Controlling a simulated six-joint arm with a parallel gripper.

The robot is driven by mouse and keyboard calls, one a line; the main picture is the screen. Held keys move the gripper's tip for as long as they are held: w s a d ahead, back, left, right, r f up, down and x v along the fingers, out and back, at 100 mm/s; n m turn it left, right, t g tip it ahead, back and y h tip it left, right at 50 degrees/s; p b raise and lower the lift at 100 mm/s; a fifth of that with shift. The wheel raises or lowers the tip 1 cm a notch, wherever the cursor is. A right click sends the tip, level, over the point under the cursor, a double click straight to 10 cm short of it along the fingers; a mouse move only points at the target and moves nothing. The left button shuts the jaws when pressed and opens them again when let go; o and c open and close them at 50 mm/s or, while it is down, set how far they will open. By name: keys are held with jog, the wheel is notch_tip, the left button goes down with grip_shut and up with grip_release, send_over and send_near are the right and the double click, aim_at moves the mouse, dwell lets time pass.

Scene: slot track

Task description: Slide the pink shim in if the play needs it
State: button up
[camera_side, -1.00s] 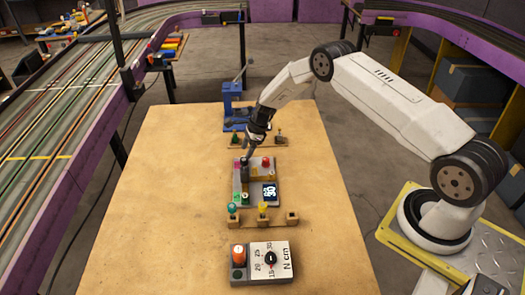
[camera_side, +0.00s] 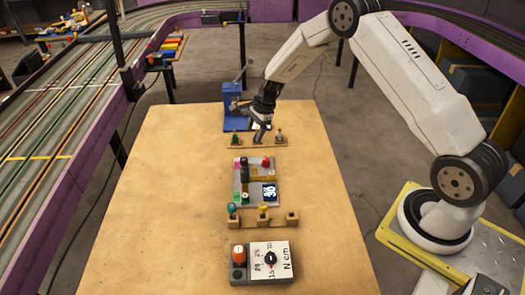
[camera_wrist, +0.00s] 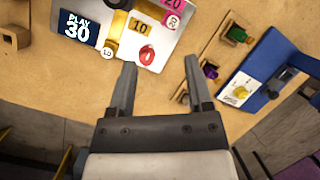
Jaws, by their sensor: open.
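The measuring block (camera_side: 243,200) has a dark display (camera_wrist: 78,28) reading PLAY 30, also in the side view (camera_side: 270,192). A black-topped upright part (camera_side: 244,168) and a red knob (camera_side: 266,162) stand on it; the red knob also shows in the wrist view (camera_wrist: 147,54). I cannot pick out a separate pink shim. My gripper (camera_side: 260,140) is open and empty at the back rack (camera_side: 258,146); its fingers (camera_wrist: 160,63) show nothing between them.
The back rack holds a green-topped piece (camera_wrist: 238,35) and a purple-topped piece (camera_wrist: 210,70). A blue press (camera_side: 233,105) stands behind. The front rack (camera_side: 276,219) holds teal (camera_side: 231,210) and yellow (camera_side: 263,208) pieces. A dial box (camera_side: 262,262) is nearest. The table sides are clear.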

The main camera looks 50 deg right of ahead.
jog(key=s+a+r+n+h, duration=0.1)
jog(key=s+a+r+n, duration=0.2)
jog(key=s+r+n, duration=0.3)
jog(key=s+a+r+n+h, duration=0.1)
jog(key=s+a+r+n, duration=0.3)
jog(key=s+n, duration=0.6)
jog(key=shift+s+a+r+h, duration=0.25)
jog(key=shift+s+r, duration=0.8)
jog(key=shift+s, duration=0.8)
jog(key=w+d+f+m+y, duration=0.1)
jog(key=w+d+f+m, duration=0.3)
jog(key=w+f+m, duration=0.4)
jog(key=w+d+f+m+y, duration=0.2)
jog(key=w+d+f+m, duration=0.3)
jog(key=w+f+m, duration=0.3)
jog(key=w+m, duration=0.3)
jog(key=w, duration=0.2)
jog(key=shift+w+f+m, duration=0.3)
jog(key=shift+w+m, duration=0.05)
jog(key=shift+m, duration=0.05)
jog(key=shift+y, duration=0.25)
